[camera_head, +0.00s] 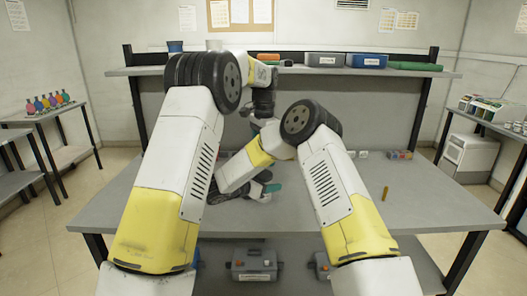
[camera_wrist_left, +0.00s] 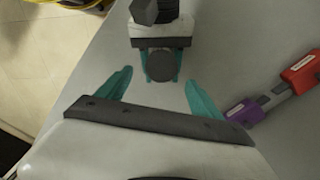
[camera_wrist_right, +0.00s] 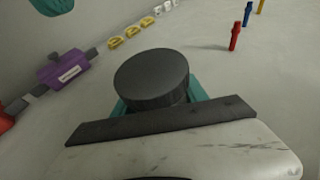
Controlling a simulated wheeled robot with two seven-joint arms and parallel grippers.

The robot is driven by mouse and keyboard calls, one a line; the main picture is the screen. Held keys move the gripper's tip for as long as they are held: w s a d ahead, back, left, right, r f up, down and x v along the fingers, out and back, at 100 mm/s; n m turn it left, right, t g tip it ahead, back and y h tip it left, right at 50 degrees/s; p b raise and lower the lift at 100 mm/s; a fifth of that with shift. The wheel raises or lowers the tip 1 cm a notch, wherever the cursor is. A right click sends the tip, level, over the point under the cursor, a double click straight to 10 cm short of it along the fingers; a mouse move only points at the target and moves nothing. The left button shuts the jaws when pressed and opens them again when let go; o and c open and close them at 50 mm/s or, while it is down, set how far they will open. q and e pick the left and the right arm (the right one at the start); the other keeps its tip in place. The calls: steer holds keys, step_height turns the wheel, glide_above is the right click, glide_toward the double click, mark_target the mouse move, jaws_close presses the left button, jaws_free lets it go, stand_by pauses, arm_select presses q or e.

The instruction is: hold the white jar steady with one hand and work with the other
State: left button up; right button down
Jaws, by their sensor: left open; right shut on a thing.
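A dark round lid or top (camera_wrist_right: 152,74), which I take to be the white jar's, stands between the teal fingers of my right gripper (camera_wrist_right: 157,98); no white body shows. The left wrist view also shows this dark top (camera_wrist_left: 160,66) from above, with the right gripper's fingers on both sides. In the head view my right gripper (camera_head: 271,188) is low over the table, partly hidden by its arm. My left gripper (camera_wrist_left: 159,92) is open and empty, its fingers spread, facing the dark top with a gap between.
The grey table (camera_head: 440,203) has free room on the right, with a small brown peg (camera_head: 385,194). Purple (camera_wrist_right: 68,70) and red blocks lie beside the held thing. Red (camera_wrist_right: 235,37) and blue pegs stand farther off. A shelf (camera_head: 400,73) with boxes runs across the back.

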mark_target(264, 174)
arm_select(q)
steer(key=shift+w+a+r+m, duration=0.1)
steer(key=shift+r+m, duration=0.3)
steer(key=shift+m, duration=0.4)
steer(key=shift+f, duration=3.85)
steer(key=c, duration=1.4)
steer(key=n, duration=0.5)
steer(key=shift+n, duration=0.4)
steer(key=shift+c, duration=0.2)
steer(key=n, duration=0.4)
steer(key=o, duration=1.5)
steer(key=shift+o, duration=0.2)
steer(key=shift+r, duration=0.1)
